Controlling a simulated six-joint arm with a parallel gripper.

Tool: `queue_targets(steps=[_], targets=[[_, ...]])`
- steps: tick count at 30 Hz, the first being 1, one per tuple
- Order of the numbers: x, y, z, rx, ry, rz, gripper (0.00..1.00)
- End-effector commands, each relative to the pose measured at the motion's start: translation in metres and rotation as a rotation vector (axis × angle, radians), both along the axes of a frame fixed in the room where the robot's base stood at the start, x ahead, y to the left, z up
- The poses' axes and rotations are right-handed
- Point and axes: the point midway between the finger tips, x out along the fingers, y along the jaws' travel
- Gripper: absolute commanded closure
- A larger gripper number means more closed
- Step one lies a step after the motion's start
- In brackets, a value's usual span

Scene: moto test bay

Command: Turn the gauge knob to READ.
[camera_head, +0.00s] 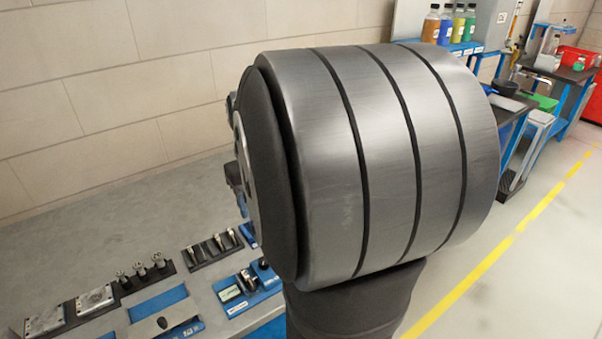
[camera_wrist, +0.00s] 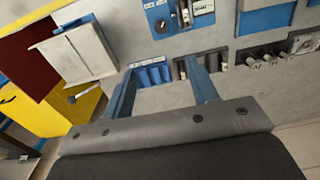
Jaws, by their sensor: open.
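In the head view, a blue gauge unit (camera_head: 238,307) lies on the grey bench, with a pale display (camera_head: 229,294) and a dark knob-like part (camera_head: 248,279). In the wrist view, a blue panel (camera_wrist: 157,12) at the top centre carries a small round dark knob (camera_wrist: 161,27), and a white-faced gauge (camera_wrist: 203,6) sits to its right. Knob markings are too small to read. My gripper (camera_wrist: 160,66) is open, its two blue fingers apart and empty, pointing toward the bench short of the panel. In the head view my arm hides most of it.
Metal fittings (camera_head: 140,270) stand in a dark rack, and metal plates (camera_head: 95,299) lie on the bench at left. In the wrist view, a blue slotted block (camera_wrist: 152,76) shows between the fingers. A grey box (camera_wrist: 78,52) stands at left. The bench behind the racks is bare.

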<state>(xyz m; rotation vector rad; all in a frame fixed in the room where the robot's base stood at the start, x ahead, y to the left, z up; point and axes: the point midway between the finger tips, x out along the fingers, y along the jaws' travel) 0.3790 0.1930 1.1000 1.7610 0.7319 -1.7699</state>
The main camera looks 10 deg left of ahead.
Motion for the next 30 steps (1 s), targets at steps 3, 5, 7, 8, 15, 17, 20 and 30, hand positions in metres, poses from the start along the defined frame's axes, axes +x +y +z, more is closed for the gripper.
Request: queue_targets(steps=[3, 5, 7, 8, 15, 17, 20, 30], targets=[[0.009, 0.001, -0.003, -0.007, 0.04, -0.079, 0.52], [0.017, 0.002, -0.005, -0.018, 0.079, -0.162, 0.52], [0.029, 0.003, -0.009, -0.036, 0.138, -0.28, 0.52], [0.034, 0.003, -0.011, -0.045, 0.163, -0.334, 0.52], [0.066, 0.003, -0.023, -0.13, 0.327, -0.679, 0.52], [0.07, 0.003, -0.024, -0.144, 0.347, -0.725, 0.52], [0.072, 0.003, -0.026, -0.159, 0.367, -0.765, 0.52], [0.052, 0.003, -0.073, -0.164, 0.372, -0.769, 0.52]])
